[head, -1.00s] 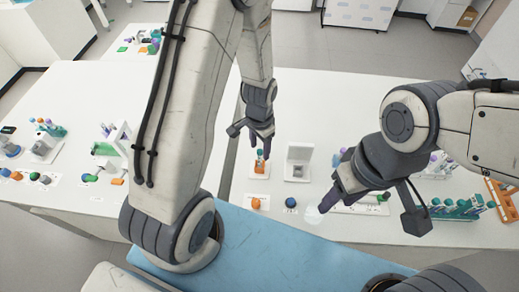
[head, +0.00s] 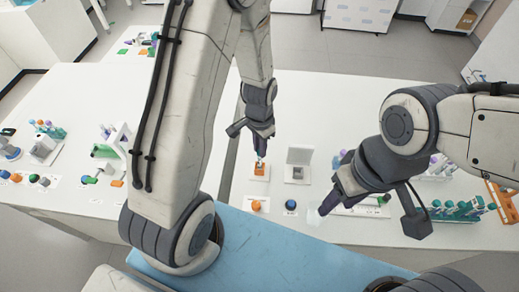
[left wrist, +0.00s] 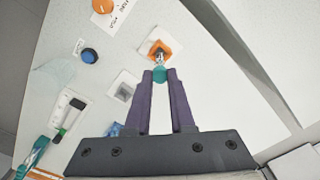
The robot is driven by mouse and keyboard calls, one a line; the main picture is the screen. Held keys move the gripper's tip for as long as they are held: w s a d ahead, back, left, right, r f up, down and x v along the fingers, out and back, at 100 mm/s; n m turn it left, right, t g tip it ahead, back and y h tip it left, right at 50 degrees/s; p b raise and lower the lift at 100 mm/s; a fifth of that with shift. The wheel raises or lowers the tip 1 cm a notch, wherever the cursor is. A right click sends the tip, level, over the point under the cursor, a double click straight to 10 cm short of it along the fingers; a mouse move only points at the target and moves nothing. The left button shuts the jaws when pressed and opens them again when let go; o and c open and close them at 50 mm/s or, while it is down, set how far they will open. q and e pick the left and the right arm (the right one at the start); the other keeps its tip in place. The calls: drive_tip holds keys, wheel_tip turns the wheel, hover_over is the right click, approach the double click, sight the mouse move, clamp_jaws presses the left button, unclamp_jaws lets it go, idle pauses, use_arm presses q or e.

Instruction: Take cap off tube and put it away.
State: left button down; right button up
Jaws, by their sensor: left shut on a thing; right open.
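My left gripper (head: 263,148) is shut on a teal cap (left wrist: 159,75), held between its dark fingertips in the left wrist view. The tube (left wrist: 159,59) stands just beyond the cap, in an orange holder (left wrist: 153,45) on a white base. The holder also shows in the head view (head: 260,170), right below the left gripper. I cannot tell whether the cap is still joined to the tube. My right gripper (head: 340,184) is open to the right, apart from the tube; its fingers are partly hidden by its own wrist.
An orange knob (head: 256,205) and a blue knob (head: 291,204) lie near the front edge. A teal rack of tubes (head: 460,210) is at far right. Bare white table lies behind the box.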

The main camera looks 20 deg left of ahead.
use_arm(q)
drive_tip(key=shift+r, duration=0.4)
drive_tip(key=r, duration=0.1)
drive_tip(key=r+b, duration=0.1)
drive_tip(key=shift+d+r, duration=0.2)
drive_tip(key=shift+r, duration=0.1)
drive_tip(key=s+d+r, duration=0.1)
drive_tip(key=d+r, duration=0.8)
drive_tip(key=d, duration=0.2)
drive_tip(key=shift+r, duration=0.4)
drive_tip(key=shift+f, duration=0.1)
